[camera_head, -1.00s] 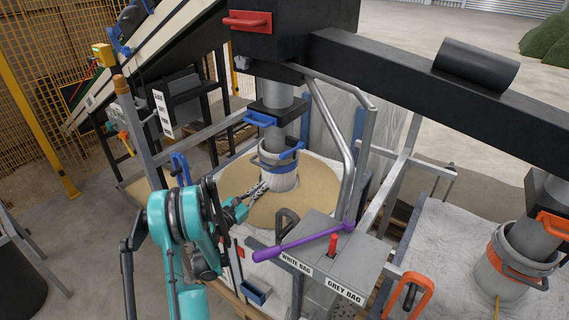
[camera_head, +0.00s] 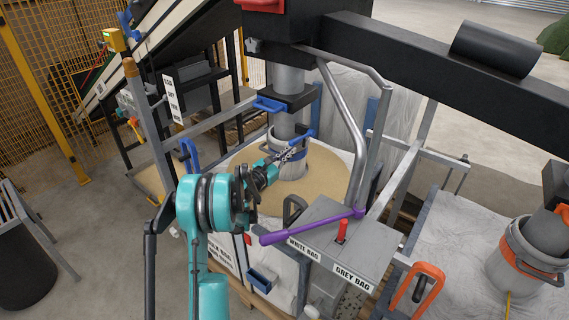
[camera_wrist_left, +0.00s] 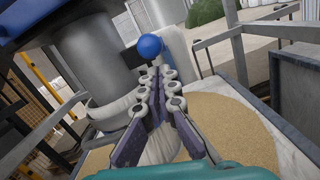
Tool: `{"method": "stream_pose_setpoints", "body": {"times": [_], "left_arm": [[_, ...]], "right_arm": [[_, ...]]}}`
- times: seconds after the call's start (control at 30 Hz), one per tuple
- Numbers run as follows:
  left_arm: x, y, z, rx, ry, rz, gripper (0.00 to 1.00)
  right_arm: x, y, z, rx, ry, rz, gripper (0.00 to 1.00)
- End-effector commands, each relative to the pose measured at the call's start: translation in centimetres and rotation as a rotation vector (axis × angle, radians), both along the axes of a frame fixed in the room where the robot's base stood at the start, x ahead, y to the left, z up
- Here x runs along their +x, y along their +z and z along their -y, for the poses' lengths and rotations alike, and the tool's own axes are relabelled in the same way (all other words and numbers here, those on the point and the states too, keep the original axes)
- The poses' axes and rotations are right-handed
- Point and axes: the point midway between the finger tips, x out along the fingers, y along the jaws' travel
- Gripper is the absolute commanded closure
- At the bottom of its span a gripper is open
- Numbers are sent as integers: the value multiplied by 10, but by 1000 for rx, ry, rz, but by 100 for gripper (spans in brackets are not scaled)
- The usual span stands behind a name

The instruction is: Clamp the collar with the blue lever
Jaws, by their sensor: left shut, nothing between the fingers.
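The collar with the blue lever (camera_head: 303,136) is a ring around the grey spout above the white bag neck (camera_head: 290,168). In the left wrist view the lever's round blue end (camera_wrist_left: 150,46) shows just beyond my fingertips. My left gripper (camera_head: 290,153) is shut and empty, at the front of the collar, just below the lever. In the left wrist view its two fingers (camera_wrist_left: 162,80) lie together, pointing up toward the blue end. I cannot tell whether they touch it. The fingers hide part of the collar and bag neck. My right gripper is out of view.
A purple lever (camera_head: 312,228) lies across a grey control box (camera_head: 345,243) to the right of my arm. A slanted metal tube (camera_head: 343,125) stands right of the spout. A second spout with an orange collar (camera_head: 533,256) is at far right.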

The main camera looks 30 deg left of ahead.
Motion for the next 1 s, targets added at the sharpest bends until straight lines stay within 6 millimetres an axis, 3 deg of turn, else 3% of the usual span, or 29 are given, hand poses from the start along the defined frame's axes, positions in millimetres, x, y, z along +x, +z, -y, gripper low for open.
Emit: {"method": "stream_pose_setpoints", "body": {"times": [0.5, 1.0], "left_arm": [[1, 8, 2, 0, -1, -2, 100], [0, 22, 2, 7, 0, -88, 100]], "right_arm": [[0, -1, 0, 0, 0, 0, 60], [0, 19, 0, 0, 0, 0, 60]]}}
